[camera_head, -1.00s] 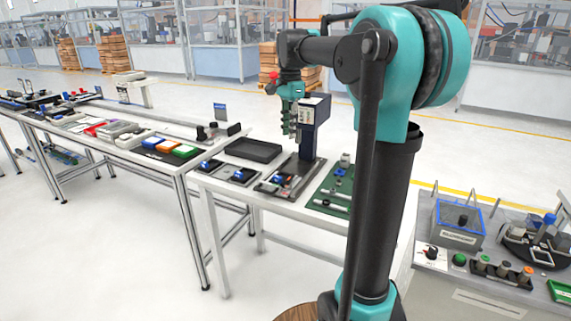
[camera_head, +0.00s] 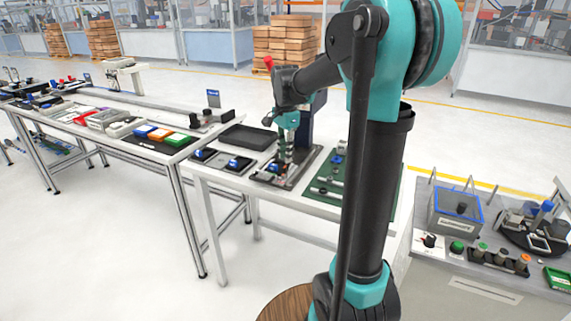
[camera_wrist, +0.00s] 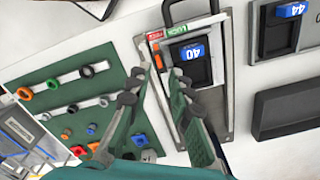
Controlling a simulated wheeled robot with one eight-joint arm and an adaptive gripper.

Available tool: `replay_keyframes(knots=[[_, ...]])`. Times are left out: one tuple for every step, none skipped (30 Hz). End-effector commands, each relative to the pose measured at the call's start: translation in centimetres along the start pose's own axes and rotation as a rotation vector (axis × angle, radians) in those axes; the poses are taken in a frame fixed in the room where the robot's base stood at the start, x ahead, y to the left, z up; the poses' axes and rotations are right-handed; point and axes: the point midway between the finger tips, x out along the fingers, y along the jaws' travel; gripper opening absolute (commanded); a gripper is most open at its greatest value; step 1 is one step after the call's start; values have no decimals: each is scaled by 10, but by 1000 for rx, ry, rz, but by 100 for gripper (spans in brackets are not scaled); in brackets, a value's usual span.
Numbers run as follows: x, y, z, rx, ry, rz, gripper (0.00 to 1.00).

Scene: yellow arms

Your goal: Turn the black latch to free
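The grey fixture plate (camera_wrist: 218,112) carries a blue tag marked 40 (camera_wrist: 188,52) on a black block (camera_wrist: 197,72). A red label (camera_wrist: 154,36) and a green label reading LOCK (camera_wrist: 183,27) sit along its top edge. A small dark lever with an orange part (camera_wrist: 156,48), likely the latch, lies at the plate's left edge below the red label. My gripper (camera_wrist: 162,72) is open, its fingertips on either side of the lever's lower end; contact cannot be told.
A green mat (camera_wrist: 60,83) with rings, rods and coloured knobs lies to the left in the wrist view. A black tray (camera_wrist: 290,112) and another block tagged 44 (camera_wrist: 290,10) lie to the right. A dark blue column (camera_head: 305,122) stands close behind my gripper.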

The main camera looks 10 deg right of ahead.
Motion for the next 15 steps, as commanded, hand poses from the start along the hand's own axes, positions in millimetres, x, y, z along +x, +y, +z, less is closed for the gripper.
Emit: replay_keyframes(knots=[[9, 0, 0, 0, 0, 0, 21], [14, 0, 0, 0, 0, 0, 21], [19, 0, 0, 0, 0, 0, 21], [23, 0, 0, 0, 0, 0, 21], [27, 0, 0, 0, 0, 0, 21], [31, 0, 0, 0, 0, 0, 21], [33, 0, 0, 0, 0, 0, 21], [36, 0, 0, 0, 0, 0, 21], [39, 0, 0, 0, 0, 0, 21], [40, 0, 0, 0, 0, 0, 21], [41, 0, 0, 0, 0, 0, 21], [42, 0, 0, 0, 0, 0, 21], [43, 0, 0, 0, 0, 0, 21], [43, 0, 0, 0, 0, 0, 21], [43, 0, 0, 0, 0, 0, 21]])
